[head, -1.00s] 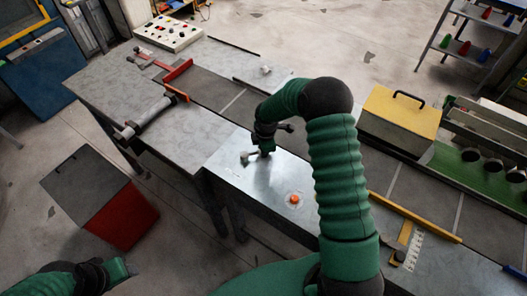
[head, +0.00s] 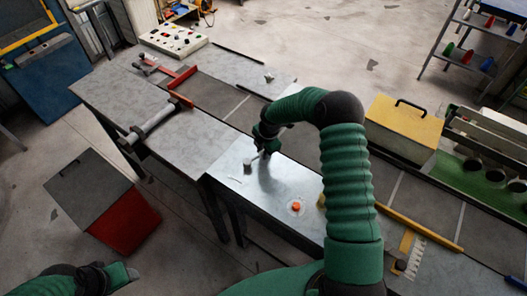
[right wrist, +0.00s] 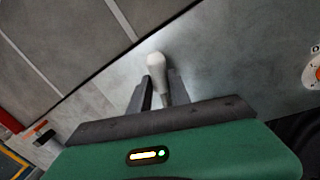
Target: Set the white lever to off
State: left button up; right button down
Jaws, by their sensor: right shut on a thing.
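The white lever shows in the right wrist view (right wrist: 157,70) as a pale rounded handle between the two fingers of my right gripper (right wrist: 160,95). My right gripper is shut on it. In the head view my right gripper (head: 264,153) is low over the far left part of the bright metal panel (head: 262,190). There the lever is mostly hidden by the gripper, and a small grey piece (head: 248,168) shows beside it. I cannot read any on or off mark. My left gripper (head: 122,273) is at the bottom left, away from the panel; its jaws are unclear.
An orange button (head: 296,208) sits on the panel, nearer to me. A yellow box (head: 403,128) with a black handle stands to the right. A red bin (head: 122,222) is on the floor at left. A control box (head: 172,40) with coloured buttons stands at the back.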

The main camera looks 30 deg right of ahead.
jog(key=shift+w+r, duration=0.1)
jog(key=shift+w, duration=0.1)
jog(key=c, duration=1.3)
grip_release()
jog(key=shift+o, duration=0.3)
jog(key=s+r+b, duration=0.3)
jog(key=r, duration=1.3)
jog(key=shift+s, duration=0.15)
jog(key=shift+d, duration=0.15)
